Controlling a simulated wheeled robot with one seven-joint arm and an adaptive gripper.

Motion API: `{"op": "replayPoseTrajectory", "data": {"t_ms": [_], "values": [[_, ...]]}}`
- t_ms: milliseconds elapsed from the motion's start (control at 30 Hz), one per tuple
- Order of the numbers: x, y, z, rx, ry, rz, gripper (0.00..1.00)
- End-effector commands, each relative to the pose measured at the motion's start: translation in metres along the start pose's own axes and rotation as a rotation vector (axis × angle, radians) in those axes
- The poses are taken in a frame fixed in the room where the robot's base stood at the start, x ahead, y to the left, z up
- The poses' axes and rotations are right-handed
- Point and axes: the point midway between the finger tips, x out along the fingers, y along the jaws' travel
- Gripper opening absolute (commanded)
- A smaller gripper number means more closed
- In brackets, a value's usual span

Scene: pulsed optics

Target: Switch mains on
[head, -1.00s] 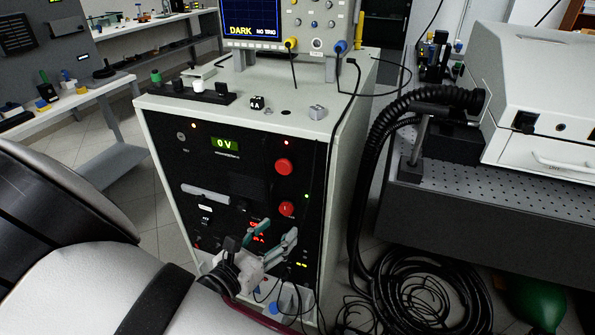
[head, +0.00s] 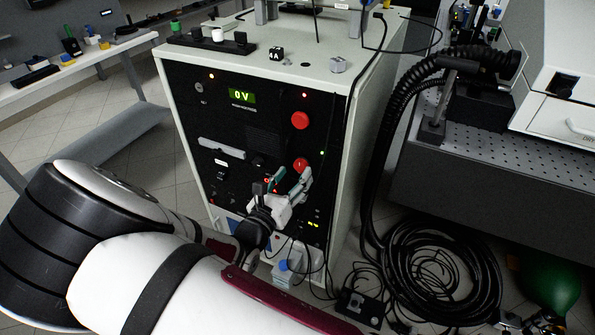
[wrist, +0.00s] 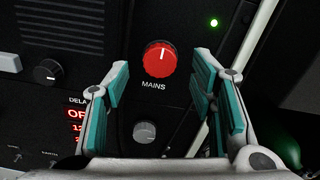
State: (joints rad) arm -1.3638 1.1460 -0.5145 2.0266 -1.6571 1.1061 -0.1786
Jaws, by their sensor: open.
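The red MAINS knob (wrist: 160,59) is on the black front panel, with a white mark near the top of its face. In the wrist view it stands just beyond and between the teal-padded fingers of my gripper (wrist: 163,95). The fingers are apart with nothing between them, and I see no contact with the knob. In the head view my gripper (head: 290,182) is in front of the lower right of the cabinet (head: 342,110). The MAINS knob (head: 300,164) shows there just above the fingertips. A green light (wrist: 214,22) glows to the upper right of the knob.
A larger red button (head: 300,120) sits above the knob. A grey knob (wrist: 144,132) is below MAINS. Black hoses and coiled cables (head: 440,270) lie on the floor to the right, beside an optical table (head: 480,150).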

Motion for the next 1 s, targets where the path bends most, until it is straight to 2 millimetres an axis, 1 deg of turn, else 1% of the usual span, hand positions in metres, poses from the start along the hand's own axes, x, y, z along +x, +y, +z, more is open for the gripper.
{"op": "replayPoseTrajectory", "data": {"t_ms": [33, 100, 200, 333, 567, 600, 667, 700, 767, 800, 1000], "values": [[0.008, 0.000, -0.001, 0.000, 0.000, -0.001, 0.51], [0.017, 0.000, -0.001, 0.001, 0.000, -0.001, 0.51], [0.025, 0.000, -0.001, 0.000, 0.000, 0.001, 0.51], [0.030, 0.000, 0.000, -0.001, 0.000, 0.000, 0.51], [0.030, 0.000, 0.000, 0.000, 0.001, 0.000, 0.51], [0.030, 0.000, 0.000, 0.000, 0.001, 0.000, 0.49], [0.030, 0.000, 0.000, 0.000, 0.000, 0.000, 0.35], [0.030, 0.000, 0.000, 0.000, 0.000, 0.000, 0.26], [0.030, 0.000, 0.000, 0.000, 0.000, 0.000, 0.12], [0.030, 0.000, 0.000, 0.000, 0.000, 0.000, 0.03], [0.030, 0.000, 0.000, 0.004, 0.000, 0.000, 0.03]]}}
